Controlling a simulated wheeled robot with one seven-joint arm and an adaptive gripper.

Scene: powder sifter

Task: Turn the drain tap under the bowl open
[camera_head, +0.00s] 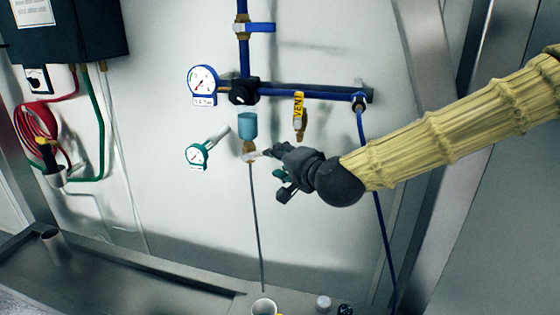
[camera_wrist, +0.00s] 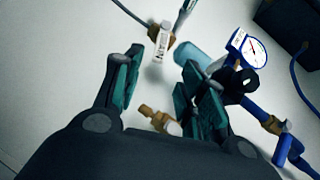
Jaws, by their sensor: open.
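The drain tap is a brass fitting (camera_head: 248,145) under the blue-teal bowl (camera_head: 247,125). Its pale handle (camera_head: 251,155) points right towards my gripper (camera_head: 273,169). In the wrist view the brass tap (camera_wrist: 171,39) carries a white lettered handle (camera_wrist: 160,45), with the bowl (camera_wrist: 188,52) beside it. My gripper (camera_wrist: 163,61) is open there, its green-padded fingers on either side. Nothing is held. I cannot tell whether the fingertips touch the handle.
A blue pipe with a white gauge (camera_head: 203,85) and black knob (camera_head: 243,91) runs above. A yellow-tagged vent valve (camera_head: 299,115) hangs close above my gripper. A green gauge (camera_head: 196,154) is left of the tap. A thin drain line (camera_head: 256,220) drops towards a cup (camera_head: 264,306).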

